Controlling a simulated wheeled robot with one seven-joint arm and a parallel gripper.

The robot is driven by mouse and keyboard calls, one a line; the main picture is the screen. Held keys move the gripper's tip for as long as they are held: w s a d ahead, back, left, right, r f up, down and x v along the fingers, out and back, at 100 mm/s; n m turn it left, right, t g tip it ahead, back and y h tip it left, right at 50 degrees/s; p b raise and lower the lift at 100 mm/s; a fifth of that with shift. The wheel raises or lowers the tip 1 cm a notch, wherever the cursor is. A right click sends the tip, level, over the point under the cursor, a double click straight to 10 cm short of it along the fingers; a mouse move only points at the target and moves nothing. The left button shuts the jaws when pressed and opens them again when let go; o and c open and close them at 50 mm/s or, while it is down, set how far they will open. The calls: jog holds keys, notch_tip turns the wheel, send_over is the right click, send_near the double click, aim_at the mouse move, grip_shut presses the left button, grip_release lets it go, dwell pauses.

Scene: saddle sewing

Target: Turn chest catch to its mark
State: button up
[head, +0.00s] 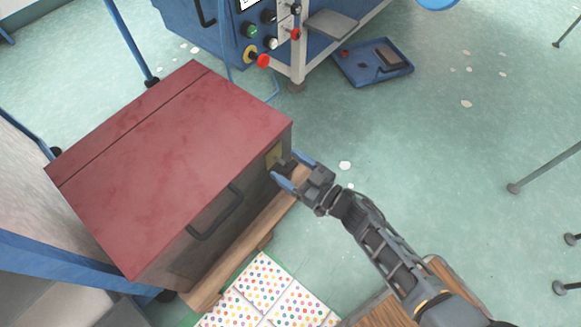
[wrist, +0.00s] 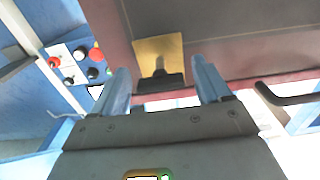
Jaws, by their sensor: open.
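The chest (head: 165,150) has a dark red lid and grey-brown sides, and it rests on a wooden base. Its catch shows in the wrist view as a brass plate (wrist: 159,55) with a dark knob (wrist: 160,82) on a short stem. In the head view the brass plate (head: 274,156) is on the chest's right-hand side, partly hidden by my gripper. My gripper (head: 289,166) is open, with its blue fingers pointing at the plate. In the wrist view the knob lies between the two fingertips (wrist: 160,75), with a gap on each side. I cannot make out a mark.
A black handle (head: 214,212) sticks out from the chest's front, and it also shows at the right in the wrist view (wrist: 285,97). A blue machine with buttons (head: 252,32) stands behind. A blue tray (head: 372,62) lies on the floor. The floor right of my arm is mostly clear.

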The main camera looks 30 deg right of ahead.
jog(key=c, duration=1)
jog(key=shift+c, duration=0.2)
jog(key=shift+n, duration=0.4)
jog(key=n, duration=0.4)
jog(key=shift+b, duration=0.4)
jog(key=n+b, duration=0.1)
jog(key=n, duration=0.3)
jog(key=shift+n, duration=0.3)
jog(key=n+b, duration=0.2)
jog(key=n, duration=0.2)
jog(key=shift+n+b, duration=0.7)
jog(key=shift+n, duration=1.5)
